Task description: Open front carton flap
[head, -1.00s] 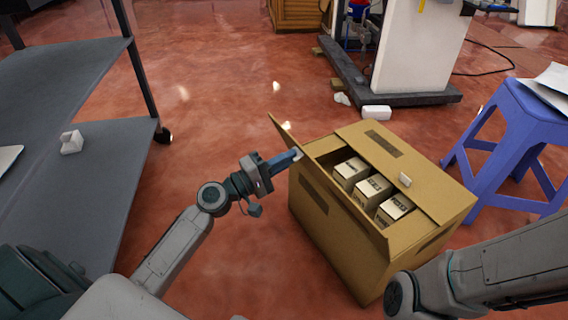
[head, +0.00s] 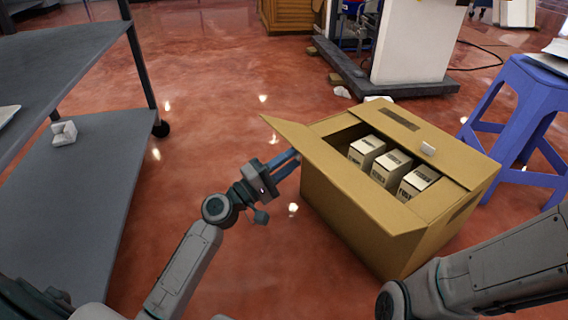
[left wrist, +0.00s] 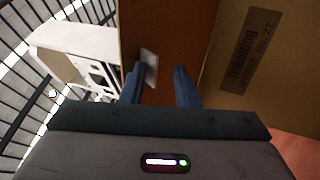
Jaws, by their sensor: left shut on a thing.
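The brown carton (head: 355,215) stands open on the floor with small boxes (head: 390,165) inside. Its front flap (head: 345,183) leans outward toward me. My left gripper (head: 292,164) is at the outer left part of this flap, shut on it. In the left wrist view the two blue fingers (left wrist: 160,88) are at a brown panel, with a small pale tab (left wrist: 149,67) by the left finger. The exact contact is hard to see. The back flap (head: 435,150) lies nearly flat with a white tab on it. My right arm enters at lower right; its gripper is out of view.
A grey shelf cart (head: 75,190) stands on the left with a small white object (head: 64,133) on it. A blue stool (head: 530,110) is close to the carton's right. A white machine (head: 418,40) stands behind. Red floor is clear between cart and carton.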

